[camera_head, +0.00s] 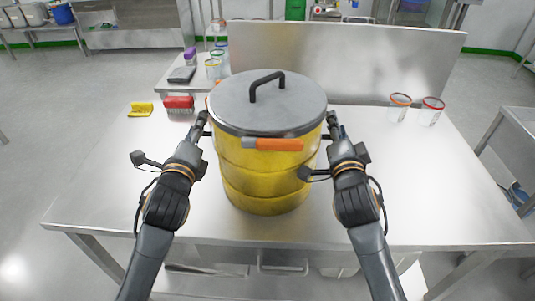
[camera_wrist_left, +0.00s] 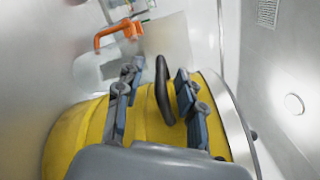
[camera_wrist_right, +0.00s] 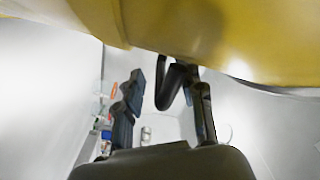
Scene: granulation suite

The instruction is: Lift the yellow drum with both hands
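The yellow drum (camera_head: 265,180) stands upright on the steel table, with a grey lid (camera_head: 245,103), a black top handle (camera_head: 267,84) and an orange latch (camera_head: 279,144) facing me. My left gripper (camera_head: 203,122) is at the drum's left side. In the left wrist view its open fingers lie either side of a black side handle (camera_wrist_left: 162,92), with gaps showing. My right gripper (camera_head: 332,122) is at the right side. In the right wrist view its fingers are apart, with the other black side handle (camera_wrist_right: 169,88) between them, nearer the right finger. Contact there is unclear.
The steel table (camera_head: 430,200) is clear right and front of the drum. A red-handled brush (camera_head: 179,104) and yellow item (camera_head: 141,109) lie to the left. Two clear beakers with orange (camera_head: 399,107) and red (camera_head: 431,111) rims stand right. A steel panel (camera_head: 350,60) rises behind.

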